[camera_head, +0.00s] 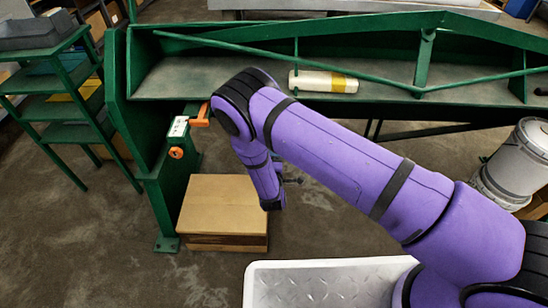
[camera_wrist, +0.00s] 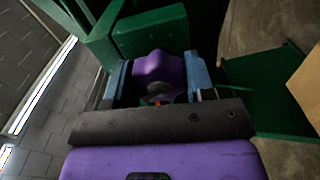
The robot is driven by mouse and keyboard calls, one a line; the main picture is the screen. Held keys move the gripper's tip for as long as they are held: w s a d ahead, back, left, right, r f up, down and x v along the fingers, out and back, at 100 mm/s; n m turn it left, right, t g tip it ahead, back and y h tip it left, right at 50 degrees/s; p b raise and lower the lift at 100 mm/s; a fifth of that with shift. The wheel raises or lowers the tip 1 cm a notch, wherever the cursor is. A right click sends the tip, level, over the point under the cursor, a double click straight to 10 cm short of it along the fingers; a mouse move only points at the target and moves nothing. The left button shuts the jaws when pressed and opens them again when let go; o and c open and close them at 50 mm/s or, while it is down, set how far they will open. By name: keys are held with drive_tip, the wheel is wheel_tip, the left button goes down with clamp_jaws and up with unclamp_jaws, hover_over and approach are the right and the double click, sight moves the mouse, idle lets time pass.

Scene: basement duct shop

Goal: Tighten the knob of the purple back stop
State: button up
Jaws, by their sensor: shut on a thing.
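In the wrist view a purple lobed knob (camera_wrist: 158,72) sits between the two blue-grey fingers of my gripper (camera_wrist: 160,80). The fingers are shut on it, one on each side. The knob is close to the green metal frame (camera_wrist: 150,35) of the machine. A small red-orange bit shows below the knob, mostly hidden. The rest of the back stop cannot be made out.
The green machine (camera_head: 125,100) carries an orange handle (camera_head: 200,116) and an orange knob (camera_head: 176,152). A cardboard box (camera_head: 222,205) stands on the floor below. A white-yellow roll (camera_head: 323,81) lies on the machine bed. A green shelf (camera_head: 62,110) stands left; a white bucket (camera_head: 517,160) right.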

drive_tip(key=m, duration=0.5)
drive_tip(key=shift+d, duration=0.1)
idle(0.6)
drive_tip(key=o, duration=0.9)
drive_tip(key=s, duration=1.1)
drive_tip(key=shift+a, duration=0.25)
drive_tip(key=shift+w+r, duration=0.1)
drive_tip(key=shift+w, duration=0.05)
